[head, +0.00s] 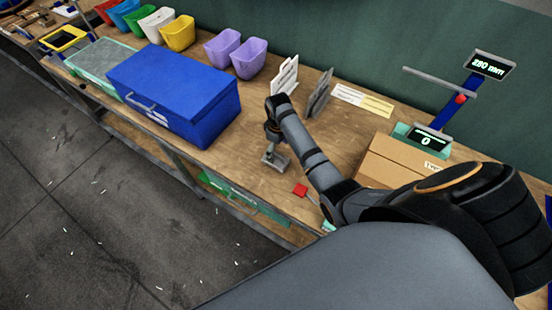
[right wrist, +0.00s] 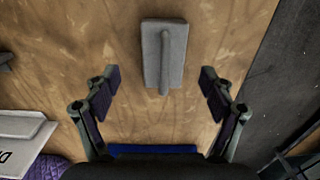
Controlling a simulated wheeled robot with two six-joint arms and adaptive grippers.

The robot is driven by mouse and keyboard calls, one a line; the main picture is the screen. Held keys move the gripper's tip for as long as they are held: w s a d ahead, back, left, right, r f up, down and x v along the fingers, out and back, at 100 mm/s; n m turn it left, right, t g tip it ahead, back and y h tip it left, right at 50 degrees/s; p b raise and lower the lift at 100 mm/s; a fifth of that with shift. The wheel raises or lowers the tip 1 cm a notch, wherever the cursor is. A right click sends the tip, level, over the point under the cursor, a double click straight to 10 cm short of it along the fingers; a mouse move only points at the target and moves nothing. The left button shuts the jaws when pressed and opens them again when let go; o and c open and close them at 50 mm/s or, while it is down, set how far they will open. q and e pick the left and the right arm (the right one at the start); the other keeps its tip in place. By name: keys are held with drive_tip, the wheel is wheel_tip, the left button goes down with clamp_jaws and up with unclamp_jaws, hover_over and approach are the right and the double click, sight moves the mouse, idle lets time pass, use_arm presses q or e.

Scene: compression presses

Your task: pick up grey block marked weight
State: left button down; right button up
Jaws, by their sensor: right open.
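A grey block (head: 275,158) with a raised bar handle sits on the wooden workbench, near its front edge. In the right wrist view the grey block (right wrist: 150,55) lies ahead, at the upper middle, with its handle pointing toward me. No marking on it can be read. My right gripper (head: 272,135) is just above the block in the head view. In the right wrist view the right gripper (right wrist: 160,78) is open and empty, with its fingers spread to either side of the block's near end, apart from it. My left gripper is not in view.
A large blue box (head: 180,88) stands left of the block. Grey and white upright plates (head: 319,94) stand behind. A small red piece (head: 300,190) lies to the right, near the front edge. A cardboard box (head: 395,163) and a press with displays (head: 427,140) are further right.

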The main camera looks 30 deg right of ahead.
sight(276, 158)
drive_tip(key=shift+a+f+p, duration=0.35)
drive_tip(key=shift+f+p, duration=0.05)
drive_tip(key=shift+f, duration=0.4)
wheel_tip(276, 158, down, 3)
drive_tip(key=shift+w+a+f, duration=0.1)
drive_tip(key=c, duration=0.6)
clamp_jaws()
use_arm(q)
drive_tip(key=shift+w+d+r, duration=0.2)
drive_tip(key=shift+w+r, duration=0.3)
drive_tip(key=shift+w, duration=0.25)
use_arm(e)
drive_tip(key=shift+w, duration=0.1)
